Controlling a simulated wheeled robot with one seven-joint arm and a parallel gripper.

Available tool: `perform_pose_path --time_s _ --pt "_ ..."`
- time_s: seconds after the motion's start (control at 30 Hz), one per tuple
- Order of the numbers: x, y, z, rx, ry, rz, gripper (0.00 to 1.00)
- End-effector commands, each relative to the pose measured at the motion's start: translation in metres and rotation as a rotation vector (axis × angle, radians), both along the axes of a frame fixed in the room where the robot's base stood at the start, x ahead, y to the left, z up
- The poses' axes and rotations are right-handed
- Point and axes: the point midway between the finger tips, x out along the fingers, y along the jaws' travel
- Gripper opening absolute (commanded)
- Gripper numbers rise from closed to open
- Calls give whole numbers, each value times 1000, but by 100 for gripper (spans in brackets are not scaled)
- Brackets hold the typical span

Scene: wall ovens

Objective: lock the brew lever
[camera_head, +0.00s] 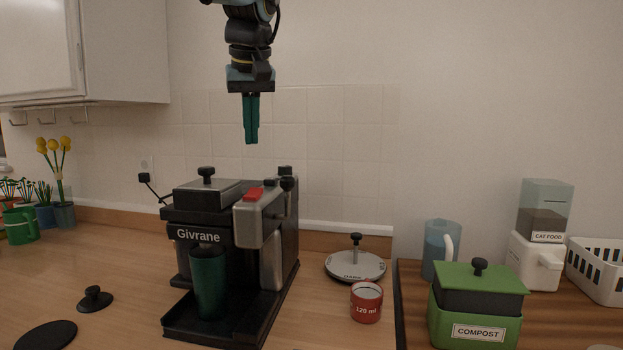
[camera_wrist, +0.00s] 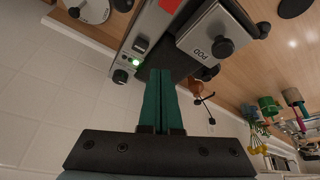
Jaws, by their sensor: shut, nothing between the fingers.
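The black and grey coffee machine (camera_head: 200,237), marked Givrane, stands on the wooden counter. A thin lever with a black knob (camera_head: 144,178) sticks out at its upper left; a thin black-ended rod (camera_wrist: 204,99) shows beside the machine in the wrist view. I cannot tell for certain which part is the brew lever. A pod lid with a black knob (camera_head: 206,173) is on top; it shows shut in the wrist view (camera_wrist: 210,38). My gripper (camera_head: 251,142) is shut and empty, pointing down above the machine, apart from it. Its green fingers (camera_wrist: 161,72) show in the wrist view.
A green cup (camera_head: 209,283) stands on the machine's drip tray. A red button (camera_head: 253,194) and black knobs (camera_head: 287,184) sit at the machine's upper right.

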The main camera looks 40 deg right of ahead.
Motion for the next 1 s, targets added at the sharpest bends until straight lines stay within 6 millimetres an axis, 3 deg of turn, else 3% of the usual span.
perform_pose_path --time_s 0.2,0.63,0.77,1.0 --pt "-28 -23 20 -26 -11 -14 0" --pt "-31 -25 23 -28 -12 -14 0" --pt "-28 -27 16 -28 -12 -14 0" --pt "-13 -36 -22 -23 -10 -13 0"
